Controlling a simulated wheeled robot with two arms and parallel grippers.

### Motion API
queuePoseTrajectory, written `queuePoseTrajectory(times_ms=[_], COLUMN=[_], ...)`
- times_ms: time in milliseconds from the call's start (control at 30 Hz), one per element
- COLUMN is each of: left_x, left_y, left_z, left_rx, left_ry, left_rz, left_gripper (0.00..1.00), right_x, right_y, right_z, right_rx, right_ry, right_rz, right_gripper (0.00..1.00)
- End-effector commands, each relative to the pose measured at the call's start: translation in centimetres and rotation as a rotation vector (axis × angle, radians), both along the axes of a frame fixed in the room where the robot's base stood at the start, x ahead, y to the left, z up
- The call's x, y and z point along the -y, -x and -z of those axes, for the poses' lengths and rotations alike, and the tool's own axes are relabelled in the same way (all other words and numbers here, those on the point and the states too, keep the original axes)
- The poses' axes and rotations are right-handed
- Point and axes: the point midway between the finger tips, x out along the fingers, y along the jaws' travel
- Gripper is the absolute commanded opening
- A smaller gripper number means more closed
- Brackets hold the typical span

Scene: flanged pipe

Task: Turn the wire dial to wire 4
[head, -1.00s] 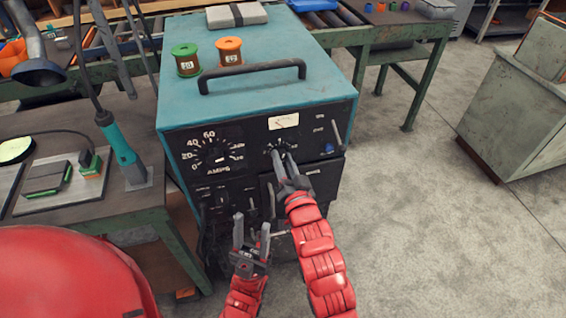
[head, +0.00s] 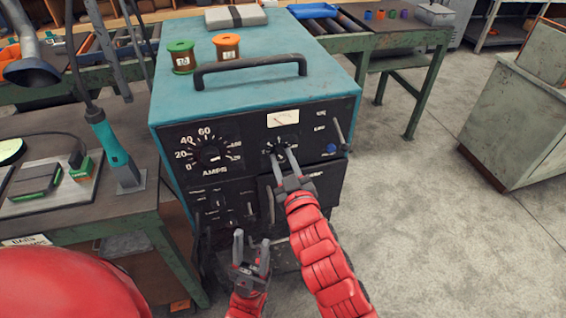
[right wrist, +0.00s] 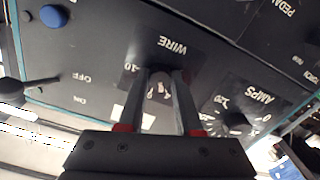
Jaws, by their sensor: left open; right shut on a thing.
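The welding machine (head: 250,105) is a teal box with a black front panel. The wire dial (head: 281,143) sits on that panel, below a small white meter. My right gripper (head: 281,155) is shut on the wire dial, its fingers either side of the knob. In the right wrist view the dial (right wrist: 160,84) shows between the two fingers (right wrist: 163,85), under the upside-down word WIRE. Numbers around it are partly hidden, so I cannot read its setting. My left gripper (head: 252,248) is open and empty, low in front of the machine's lower panel.
The amps dial (head: 209,155) is left of the wire dial; a blue knob (head: 330,148) and a lever (head: 340,134) are right. Green (head: 182,57) and orange (head: 226,46) spools stand on top by the handle (head: 250,66).

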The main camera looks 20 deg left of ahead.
Motion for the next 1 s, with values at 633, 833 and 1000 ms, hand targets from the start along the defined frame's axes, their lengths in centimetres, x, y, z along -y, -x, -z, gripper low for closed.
queuePoseTrajectory(times_ms=[633,833,1000], left_x=[0.00,0.00,0.00], left_y=[0.00,0.01,0.00], left_z=[0.42,0.40,0.42], left_rx=[0.000,0.000,0.000], left_ry=[0.000,0.000,0.000], left_rz=[0.000,0.000,0.000], left_gripper=[0.50,0.50,0.50], right_x=[-0.03,-0.03,-0.02], right_y=[0.02,0.02,0.01], right_z=[-0.23,-0.22,-0.14], right_rx=[0.074,0.074,0.072], right_ry=[0.102,0.101,0.102], right_rz=[-0.002,-0.001,-0.001], right_gripper=[0.00,0.35,0.64])
